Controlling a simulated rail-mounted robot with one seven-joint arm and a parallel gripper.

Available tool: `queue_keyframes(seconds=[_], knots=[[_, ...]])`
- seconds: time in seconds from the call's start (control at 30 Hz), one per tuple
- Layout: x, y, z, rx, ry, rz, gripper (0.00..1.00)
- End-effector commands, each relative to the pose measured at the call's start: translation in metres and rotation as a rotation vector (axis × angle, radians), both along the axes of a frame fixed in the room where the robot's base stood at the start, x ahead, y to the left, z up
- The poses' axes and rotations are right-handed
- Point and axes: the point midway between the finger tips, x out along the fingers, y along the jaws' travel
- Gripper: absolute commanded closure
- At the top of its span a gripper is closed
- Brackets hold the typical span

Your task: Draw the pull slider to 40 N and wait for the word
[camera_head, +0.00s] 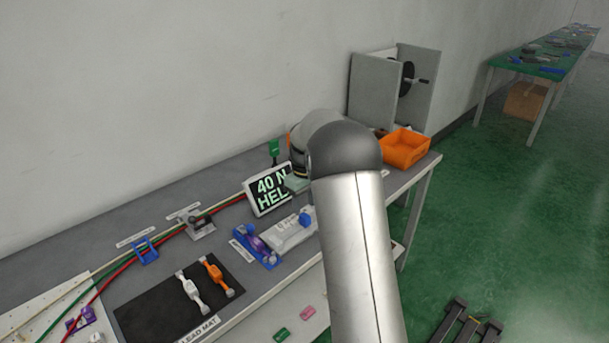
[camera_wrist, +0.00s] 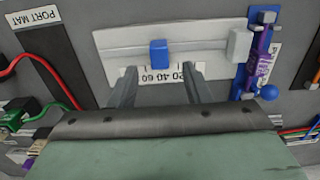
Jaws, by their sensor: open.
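The pull slider is a pale plate (camera_head: 290,234) with a blue knob (camera_head: 306,219) on the bench. In the wrist view the plate (camera_wrist: 118,42) lies across the top, and the blue knob (camera_wrist: 159,54) sits in its slot. A white scale strip with printed numbers (camera_wrist: 165,76) lies just below the knob; my fingers partly cover it. My gripper (camera_wrist: 158,72) is open, one finger on each side below the knob, apart from it. The display (camera_head: 268,190) reads "40 N" and below it "HEL", with its right end hidden by my arm.
A blue fixture with a purple part (camera_head: 257,243) stands at the slider's end. A dark mat (camera_head: 150,310) holds white and orange leads. An orange bin (camera_head: 404,148) stands at the bench's far end. Red and green cables (camera_wrist: 50,75) lie left in the wrist view.

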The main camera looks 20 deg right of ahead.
Motion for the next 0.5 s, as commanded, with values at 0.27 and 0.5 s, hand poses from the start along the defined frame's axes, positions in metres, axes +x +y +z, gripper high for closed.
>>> queue_keyframes(seconds=[0.27, 0.5], knots=[[0.001, 0.0, 0.07, -0.001, -0.005, 0.0, 0.56], [0.0, 0.0, 0.109, -0.001, -0.003, 0.0, 0.56]])
